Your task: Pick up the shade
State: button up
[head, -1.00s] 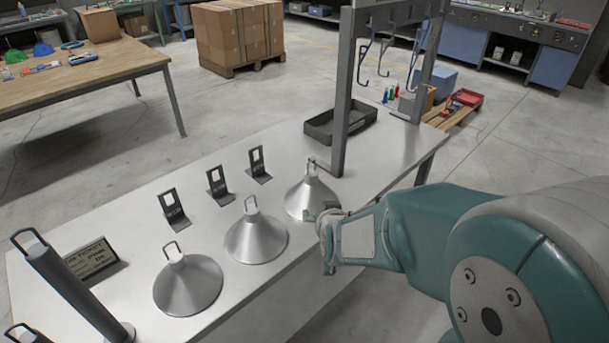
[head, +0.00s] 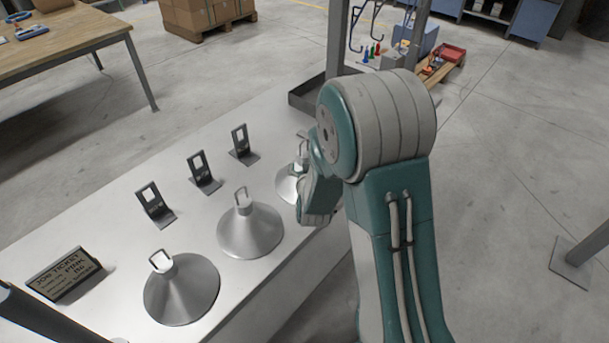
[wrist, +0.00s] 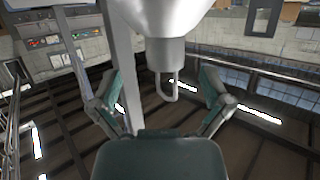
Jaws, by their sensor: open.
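Three silver cone shades with wire loops on top stand in a row on the white table: a near one (head: 182,292), a middle one (head: 250,232) and a far one (head: 286,188). My arm partly covers the far shade in the head view. In the wrist view, which looks upside down, a pale shade (wrist: 167,52) with a loop under its neck fills the top centre. My gripper (wrist: 162,80) is open, with a finger on each side of that neck and loop, apparently apart from them. In the head view the fingers are mostly hidden by my arm.
Several dark upright brackets (head: 204,174) stand behind the shades. A job ticket sign (head: 64,274) is at the left of the table (head: 115,195). A dark tray (head: 300,101) and a frame post (head: 337,40) with hooks (head: 374,25) are at the far end.

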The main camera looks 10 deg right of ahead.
aim_at(303, 159)
jog(key=x, duration=0.3)
jog(key=a+x, duration=0.1)
jog(key=shift+w+d+f, duration=0.1)
jog(key=shift+w+f, duration=0.15)
jog(key=shift+w, duration=0.05)
jog(key=shift+w+d, duration=0.2)
jog(key=shift+w, duration=0.05)
grip_shut()
